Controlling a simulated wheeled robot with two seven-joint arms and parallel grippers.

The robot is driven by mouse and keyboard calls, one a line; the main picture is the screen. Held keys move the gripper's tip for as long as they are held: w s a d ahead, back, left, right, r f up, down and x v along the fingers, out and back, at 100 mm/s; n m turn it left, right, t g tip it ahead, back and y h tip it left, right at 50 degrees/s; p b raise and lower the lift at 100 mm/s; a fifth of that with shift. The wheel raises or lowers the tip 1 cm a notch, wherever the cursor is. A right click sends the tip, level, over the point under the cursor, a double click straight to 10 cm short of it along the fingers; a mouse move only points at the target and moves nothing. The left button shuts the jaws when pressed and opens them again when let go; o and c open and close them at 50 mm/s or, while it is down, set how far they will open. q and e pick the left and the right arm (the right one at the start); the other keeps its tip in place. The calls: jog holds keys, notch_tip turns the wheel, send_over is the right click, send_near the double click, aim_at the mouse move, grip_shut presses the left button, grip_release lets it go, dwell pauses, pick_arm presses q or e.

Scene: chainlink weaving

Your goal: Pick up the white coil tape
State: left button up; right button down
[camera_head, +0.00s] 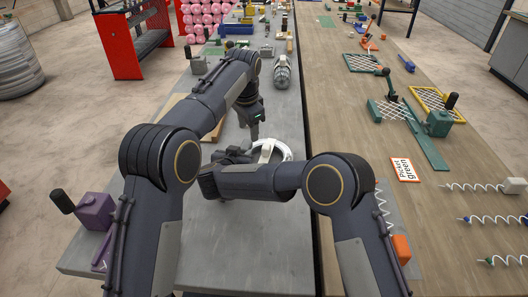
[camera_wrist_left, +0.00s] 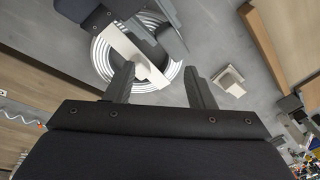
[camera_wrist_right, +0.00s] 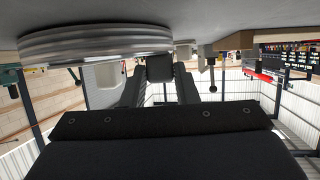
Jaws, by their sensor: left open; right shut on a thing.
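The white coil tape (camera_head: 276,150) is a ring of pale coils lying on the grey table, partly hidden behind my right arm. In the left wrist view it shows from above as rings (camera_wrist_left: 101,52) with a flat white bar (camera_wrist_left: 126,48) across them. My left gripper (camera_head: 255,138) points down above the coil; its fingers (camera_wrist_left: 160,85) are open and empty. My right gripper (camera_wrist_right: 160,75) is low beside the coil, which shows in its wrist view as stacked bands (camera_wrist_right: 95,42). It is shut on the coil tape; the exact contact is partly hidden.
A silver cylinder (camera_head: 282,72) and several small items stand farther up the grey table (camera_head: 262,250). A purple clamp-like block (camera_head: 95,211) sits at its left edge. The wooden table (camera_head: 440,215) on the right holds coils and mesh frames. The near grey surface is mostly clear.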

aim_at(266, 146)
pick_arm(q)
jog(key=s+d+r+n+t, duration=0.2)
jog(key=s+d+n, duration=0.15)
jog(key=n, duration=0.45)
jog(key=shift+h, duration=0.4)
jog(key=x, duration=0.7)
jog(key=shift+w+d+r, duration=0.1)
jog(key=shift+w+d, duration=0.05)
jog(key=shift+d, duration=0.25)
jog(key=shift+w+x, duration=0.2)
jog(key=shift+x, duration=1.1)
jog(key=shift+w+x, duration=0.2)
jog(key=shift+x, duration=1.1)
jog(key=shift+r, duration=0.2)
jog(key=c, duration=1)
jog(key=shift+o, duration=0.2)
notch_tip(266, 146, up, 10)
jog(key=shift+r, duration=0.2)
